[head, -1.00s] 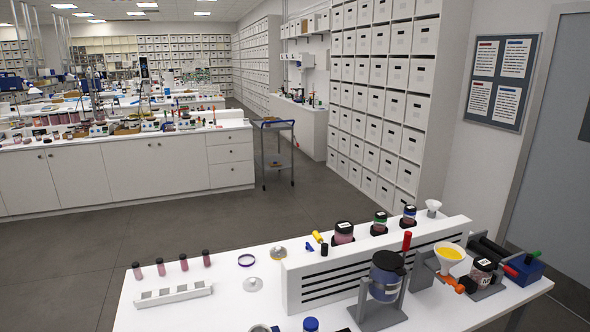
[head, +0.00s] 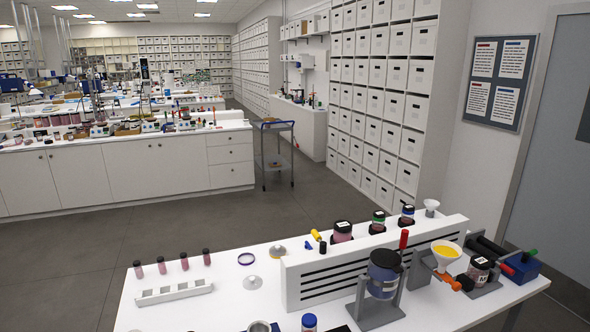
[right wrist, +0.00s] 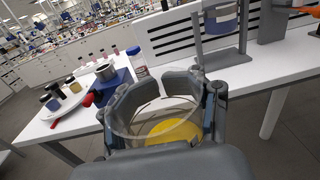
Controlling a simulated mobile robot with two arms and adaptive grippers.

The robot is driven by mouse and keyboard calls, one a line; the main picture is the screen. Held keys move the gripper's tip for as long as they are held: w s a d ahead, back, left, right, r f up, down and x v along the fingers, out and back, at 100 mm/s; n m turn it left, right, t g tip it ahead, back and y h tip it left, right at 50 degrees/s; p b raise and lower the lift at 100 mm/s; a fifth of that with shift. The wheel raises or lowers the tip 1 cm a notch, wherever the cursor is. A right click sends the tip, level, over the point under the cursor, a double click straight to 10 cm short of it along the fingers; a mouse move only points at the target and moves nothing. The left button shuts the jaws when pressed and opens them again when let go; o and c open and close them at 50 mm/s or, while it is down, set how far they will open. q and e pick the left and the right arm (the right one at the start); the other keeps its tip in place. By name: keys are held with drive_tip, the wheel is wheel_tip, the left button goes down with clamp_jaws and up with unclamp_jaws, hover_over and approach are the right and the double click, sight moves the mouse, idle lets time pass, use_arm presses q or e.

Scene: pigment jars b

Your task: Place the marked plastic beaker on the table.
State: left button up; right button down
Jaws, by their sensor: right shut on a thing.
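In the right wrist view my right gripper (right wrist: 165,97) is shut around a clear plastic beaker (right wrist: 135,122) with yellow material (right wrist: 174,132) in it. The beaker's round rim shows between the fingers; no mark on it can be made out. The gripper holds it in front of the white table (right wrist: 258,77), near its edge. The table (head: 218,290) also fills the lower part of the head view. Neither the beaker nor my grippers show in the head view.
A blue jar (head: 383,283) sits in a grey stand, beside a funnel (head: 447,262) with yellow powder. A slotted white rack (head: 300,285) bears several jars. A small white holder (head: 175,293) and several vials stand left. In the wrist view a white tray (right wrist: 60,110) holds jars.

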drive_tip(key=d+y, duration=0.1)
drive_tip(key=d, duration=0.3)
drive_tip(key=s+a+r+m+h, duration=0.2)
drive_tip(key=s+r+h, duration=0.1)
drive_tip(key=s+r, duration=0.3)
drive_tip(key=s+a+r+m+h, duration=0.1)
drive_tip(key=s+a+r+h, duration=0.2)
drive_tip(key=s+r, duration=0.2)
wheel_tip(320, 180, down, 14)
drive_tip(key=b, duration=1.4)
drive_tip(key=shift+s+d+t+b, duration=0.15)
drive_tip(key=shift+s+t+b, duration=0.15)
drive_tip(key=shift+t, duration=0.1)
drive_tip(key=shift+w, duration=0.1)
